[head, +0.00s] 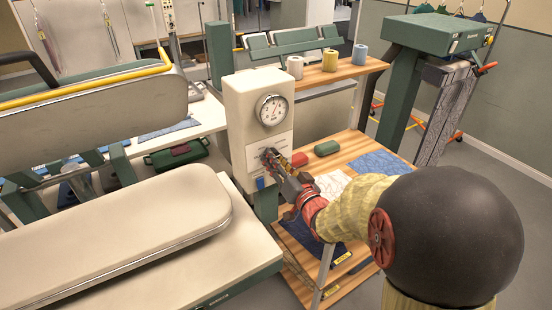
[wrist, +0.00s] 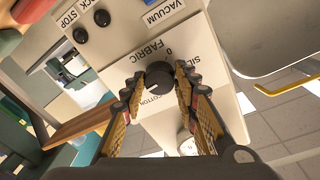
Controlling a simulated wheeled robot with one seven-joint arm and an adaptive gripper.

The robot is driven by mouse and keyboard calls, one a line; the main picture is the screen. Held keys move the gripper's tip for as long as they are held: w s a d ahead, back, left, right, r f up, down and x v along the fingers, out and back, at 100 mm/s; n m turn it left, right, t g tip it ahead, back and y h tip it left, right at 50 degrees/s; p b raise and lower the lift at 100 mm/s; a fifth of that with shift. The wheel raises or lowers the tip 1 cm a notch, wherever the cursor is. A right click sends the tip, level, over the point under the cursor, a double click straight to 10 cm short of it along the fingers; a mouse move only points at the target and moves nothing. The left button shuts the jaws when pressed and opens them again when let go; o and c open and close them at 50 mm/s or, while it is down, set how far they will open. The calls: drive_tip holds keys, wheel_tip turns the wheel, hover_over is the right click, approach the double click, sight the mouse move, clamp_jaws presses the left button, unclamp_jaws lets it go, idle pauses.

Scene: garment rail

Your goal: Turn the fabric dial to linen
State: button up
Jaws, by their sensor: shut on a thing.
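The fabric dial (wrist: 158,76) is a round black knob on a cream panel, under the printed word FABRIC in the wrist view. Labels 0, SILK and COTTON are partly readable around it; no linen label can be made out. My gripper (wrist: 158,82) is shut on the dial, one finger on each side. In the head view my gripper (head: 271,158) reaches the front of the cream control box (head: 240,100) below its round gauge (head: 272,110) and mostly hides the dial. I cannot tell which setting the dial points to.
In the wrist view, two black knobs (wrist: 88,26) sit near STOP, and a VACUUM label (wrist: 164,11) is close by. In the head view, the padded press (head: 120,235) stands left of the box, and a wooden shelf (head: 350,147) with cloths lies at right.

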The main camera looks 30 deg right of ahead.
drive_tip(key=shift+f, duration=0.2)
drive_tip(key=o, duration=1.2)
drive_tip(key=shift+r, duration=0.1)
drive_tip(key=shift+c, duration=0.2)
drive_tip(key=shift+s, duration=0.1)
drive_tip(key=s, duration=1.1)
drive_tip(key=shift+s+a, duration=0.35)
drive_tip(key=shift+s, duration=0.05)
